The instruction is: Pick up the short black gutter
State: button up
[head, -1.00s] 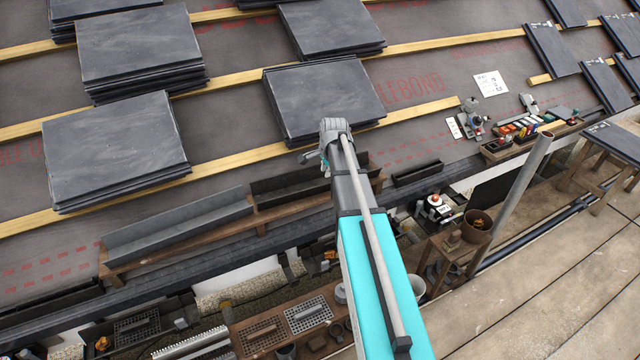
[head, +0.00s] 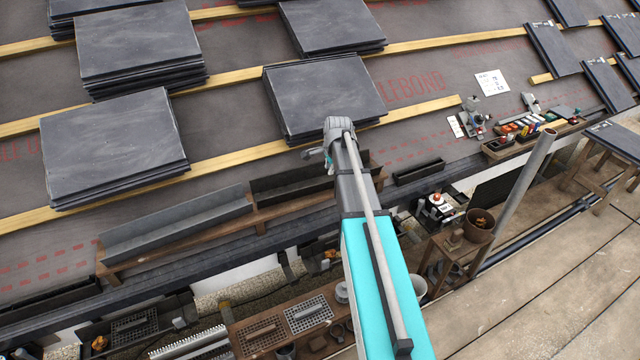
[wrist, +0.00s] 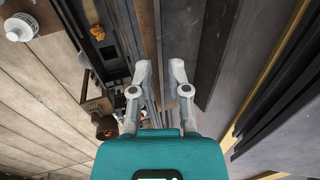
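A short black gutter (head: 419,172) lies on the grey roof underlay, right of my arm in the head view. A longer black gutter (head: 295,183) rests on the wooden rack, its right part behind my arm. A grey gutter (head: 178,224) lies left of it on the same rack. In the wrist view my gripper (wrist: 159,66) is open and empty, its two fingers apart above long dark and brown strips. I cannot tell which of these strips is which gutter.
The wooden rack (head: 110,276) runs along the roof's lower edge. Stacks of dark slates (head: 112,146) lie on yellow battens (head: 222,162) above. A tool tray (head: 500,149) sits to the right. A bench with a brown bucket (head: 479,225) and a slanted pole (head: 520,190) stand lower right.

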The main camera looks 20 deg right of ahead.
jog(key=b, duration=0.6)
send_over(323, 190)
jog(key=s, duration=0.2)
jog(key=shift+w+d+f, duration=0.1)
jog(key=shift+d+f, duration=0.1)
jog(key=shift+f, duration=1.4)
jog(key=shift+d+f, duration=0.2)
jog(key=shift+f, duration=1.35)
jog(key=shift+f, duration=0.1)
jog(key=shift+a+b+x, duration=0.15)
jog(key=shift+b+x, duration=1.05)
jog(key=shift+x, duration=0.05)
jog(key=shift+a+b+x, duration=0.1)
jog(key=shift+b+x, duration=1.1)
jog(key=shift+x, duration=0.05)
jog(key=shift+w, duration=0.1)
grip_shut()
